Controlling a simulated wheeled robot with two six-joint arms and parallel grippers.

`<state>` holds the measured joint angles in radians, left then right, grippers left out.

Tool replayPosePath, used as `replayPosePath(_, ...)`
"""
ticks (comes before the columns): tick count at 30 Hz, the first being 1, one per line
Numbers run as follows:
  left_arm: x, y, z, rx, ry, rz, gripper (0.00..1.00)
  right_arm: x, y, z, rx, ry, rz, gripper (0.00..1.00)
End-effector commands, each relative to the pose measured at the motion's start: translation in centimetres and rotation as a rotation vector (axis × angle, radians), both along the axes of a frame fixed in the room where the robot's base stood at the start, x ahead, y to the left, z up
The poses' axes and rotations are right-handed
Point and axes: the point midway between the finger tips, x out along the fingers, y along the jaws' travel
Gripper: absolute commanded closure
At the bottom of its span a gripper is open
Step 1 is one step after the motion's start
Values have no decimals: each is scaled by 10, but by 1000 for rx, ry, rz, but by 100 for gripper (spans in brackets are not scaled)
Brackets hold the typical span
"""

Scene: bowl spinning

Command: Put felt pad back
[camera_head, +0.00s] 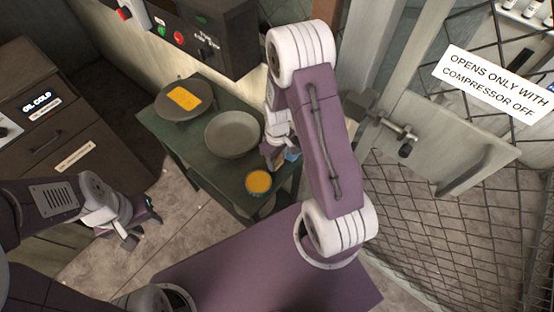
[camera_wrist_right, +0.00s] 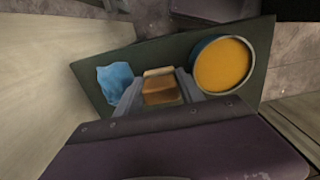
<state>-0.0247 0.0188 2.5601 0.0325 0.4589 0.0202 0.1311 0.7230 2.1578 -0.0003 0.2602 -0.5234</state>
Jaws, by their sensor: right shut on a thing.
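My right gripper (camera_wrist_right: 158,82) is shut on a small tan and orange-brown block, which looks like the felt pad (camera_wrist_right: 160,92), close to the green table top. In the head view my right gripper (camera_head: 277,158) is over the table's right side, and my arm hides most of what it holds. A round blue tin with orange contents (camera_head: 258,183) is beside it; the tin also shows in the wrist view (camera_wrist_right: 223,65). A blue cloth (camera_wrist_right: 115,80) lies on the gripper's other side. My left gripper (camera_head: 142,228) is open and empty, left of the table.
The green table (camera_head: 178,135) also carries a grey bowl (camera_head: 232,134) and a dark round disc (camera_head: 165,108) with a yellow-orange rectangle (camera_head: 184,97) on it. A control box (camera_head: 205,35) is behind. A wire mesh fence (camera_head: 430,215) closes off the right.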

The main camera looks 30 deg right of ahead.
Motion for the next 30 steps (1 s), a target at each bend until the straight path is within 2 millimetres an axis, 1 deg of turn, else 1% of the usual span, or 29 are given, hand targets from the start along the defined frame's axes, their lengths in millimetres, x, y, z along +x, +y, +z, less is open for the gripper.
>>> replayPosePath(1,0,0,0,0,0,0,64,0,0,-5,0,1,0,88)
replayPosePath(3,0,0,0,0,0,0,64,0,0,-8,0,-1,0,88)
replayPosePath(8,0,0,0,0,0,0,64,0,0,-7,0,-2,0,88)
replayPosePath(12,0,0,-3,0,0,0,64,0,0,-11,-1,-1,0,88)
replayPosePath(13,0,0,-3,0,0,0,64,0,0,-11,-1,-1,0,52)
replayPosePath(14,0,0,-2,0,0,0,64,0,0,-10,-1,-1,0,44)
replayPosePath(15,0,0,-2,0,0,0,64,0,0,-10,-1,-1,0,33)
replayPosePath(25,0,0,0,0,0,0,64,0,0,-8,0,-2,0,33)
replayPosePath(28,0,0,1,0,0,0,64,1,0,0,-1,-6,0,33)
replayPosePath(30,0,0,1,0,0,0,64,2,0,11,-1,-7,0,33)
